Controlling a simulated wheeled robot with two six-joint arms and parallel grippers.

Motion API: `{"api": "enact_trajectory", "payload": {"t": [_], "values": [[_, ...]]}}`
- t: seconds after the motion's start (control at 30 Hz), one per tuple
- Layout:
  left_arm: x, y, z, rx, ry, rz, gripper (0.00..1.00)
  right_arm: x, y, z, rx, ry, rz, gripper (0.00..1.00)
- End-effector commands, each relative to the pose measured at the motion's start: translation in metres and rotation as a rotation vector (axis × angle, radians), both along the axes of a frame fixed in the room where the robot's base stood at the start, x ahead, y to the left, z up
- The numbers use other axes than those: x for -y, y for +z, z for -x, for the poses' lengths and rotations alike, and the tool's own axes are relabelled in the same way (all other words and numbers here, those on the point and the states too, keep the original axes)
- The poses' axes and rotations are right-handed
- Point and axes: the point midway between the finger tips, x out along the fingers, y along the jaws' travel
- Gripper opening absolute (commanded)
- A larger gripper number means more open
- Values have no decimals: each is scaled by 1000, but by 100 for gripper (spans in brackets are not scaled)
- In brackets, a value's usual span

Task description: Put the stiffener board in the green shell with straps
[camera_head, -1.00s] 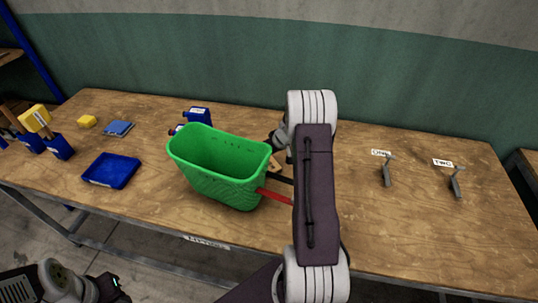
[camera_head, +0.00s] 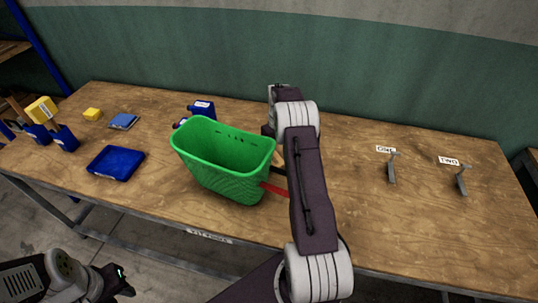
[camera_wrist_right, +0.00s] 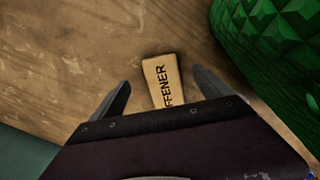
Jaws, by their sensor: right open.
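The stiffener board (camera_wrist_right: 160,82) is a small tan piece marked "…FFENER" lying on the table. In the right wrist view it lies between the two spread fingers of my right gripper (camera_wrist_right: 160,78), which is open and not closed on it. The green shell (camera_head: 222,172) is an open basket standing upright on the table; its textured side (camera_wrist_right: 275,45) shows close to the board. A red strap (camera_head: 274,188) and a dark strap (camera_head: 280,169) stick out at its right side. In the head view my right arm hides the board. My left gripper (camera_head: 120,280) hangs low at the left, off the table.
A blue tray (camera_head: 116,163), blue pad (camera_head: 124,121), yellow block (camera_head: 93,114) and blue bins (camera_head: 62,138) stand at left. A blue container (camera_head: 202,109) is behind the shell. Posts labelled ONE (camera_head: 391,170) and TWO (camera_head: 461,182) stand at right, with bare table around them.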

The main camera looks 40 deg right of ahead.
Motion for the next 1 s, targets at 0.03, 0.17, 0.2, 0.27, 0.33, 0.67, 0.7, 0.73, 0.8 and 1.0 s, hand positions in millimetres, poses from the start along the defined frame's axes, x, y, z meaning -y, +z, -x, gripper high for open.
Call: {"api": "enact_trajectory", "payload": {"t": [0.03,0.17,0.2,0.27,0.33,0.67,0.7,0.73,0.8,1.0], "values": [[0,2,0,0,0,0,31,-1,-5,0,-2,0,-2,89],[0,2,0,0,0,0,31,0,-10,0,2,1,-1,89],[0,3,0,0,0,0,31,0,-12,0,1,1,-1,89],[0,6,0,0,0,0,31,0,-19,1,-1,1,-2,89],[0,12,0,0,0,0,31,0,-32,2,-3,1,-3,89],[0,14,0,0,0,0,31,1,-63,1,2,1,-1,89],[0,14,0,0,0,0,31,1,-63,1,2,1,-1,89],[0,14,0,0,0,0,31,1,-63,1,2,1,-1,89],[0,14,0,0,0,0,31,1,-63,1,2,1,-1,75],[0,14,0,0,0,0,31,1,-62,1,3,1,-1,20]]}}
